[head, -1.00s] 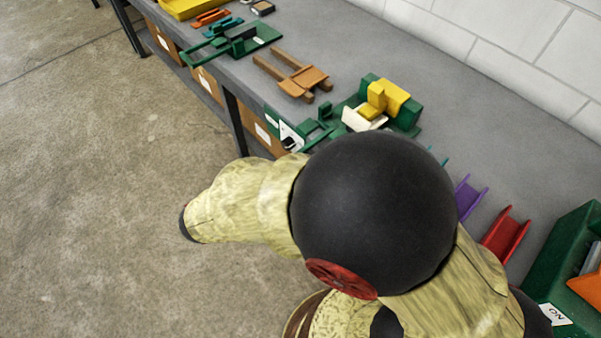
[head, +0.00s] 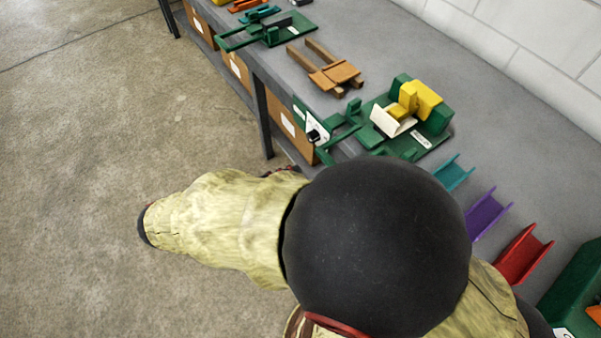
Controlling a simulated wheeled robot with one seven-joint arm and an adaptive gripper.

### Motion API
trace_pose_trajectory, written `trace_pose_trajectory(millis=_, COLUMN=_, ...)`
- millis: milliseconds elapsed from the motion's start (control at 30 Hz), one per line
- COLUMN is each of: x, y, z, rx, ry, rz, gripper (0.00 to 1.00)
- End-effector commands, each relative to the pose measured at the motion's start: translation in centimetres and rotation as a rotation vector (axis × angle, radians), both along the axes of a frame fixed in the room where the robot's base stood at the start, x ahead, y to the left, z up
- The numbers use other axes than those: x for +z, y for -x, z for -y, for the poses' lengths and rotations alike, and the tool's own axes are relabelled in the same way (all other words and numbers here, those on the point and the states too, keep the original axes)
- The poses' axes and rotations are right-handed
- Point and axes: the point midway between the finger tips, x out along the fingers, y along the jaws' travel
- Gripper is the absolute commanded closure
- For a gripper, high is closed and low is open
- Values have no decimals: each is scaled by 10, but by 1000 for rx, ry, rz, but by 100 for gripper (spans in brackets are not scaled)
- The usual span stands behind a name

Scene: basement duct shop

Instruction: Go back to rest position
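My arm fills the lower middle of the head view, with a large black joint and a cream-patterned link reaching left over the floor. My gripper is not clearly visible; the far end of the arm is hidden or out of view. The grey workbench (head: 400,62) runs from the upper left to the lower right. On it stands a green fixture (head: 436,122) with a yellow block (head: 424,98) and a white plate (head: 390,120).
A wooden fork-shaped piece (head: 335,74) and a green jig (head: 268,32) lie farther back. Teal (head: 453,173), purple (head: 487,213) and red (head: 522,255) channels lie nearer, beside a green bin (head: 575,285). Cardboard boxes (head: 290,122) sit under the bench. The concrete floor (head: 90,120) at left is open.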

Motion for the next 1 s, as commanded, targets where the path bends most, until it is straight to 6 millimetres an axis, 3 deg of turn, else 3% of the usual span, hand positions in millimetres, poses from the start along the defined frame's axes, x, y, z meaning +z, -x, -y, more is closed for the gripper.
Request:
trace_pose_trajectory(millis=800, x=2, y=5, z=-7, rx=16, ry=16, rz=-30, gripper=67)
trace_pose_trajectory(millis=867, x=-2, y=4, z=-10, rx=39, ry=24, rz=-69, gripper=67)
trace_pose_trajectory(millis=1000, x=-33, y=18, z=-9, rx=94, ry=34, rz=-251, gripper=67)
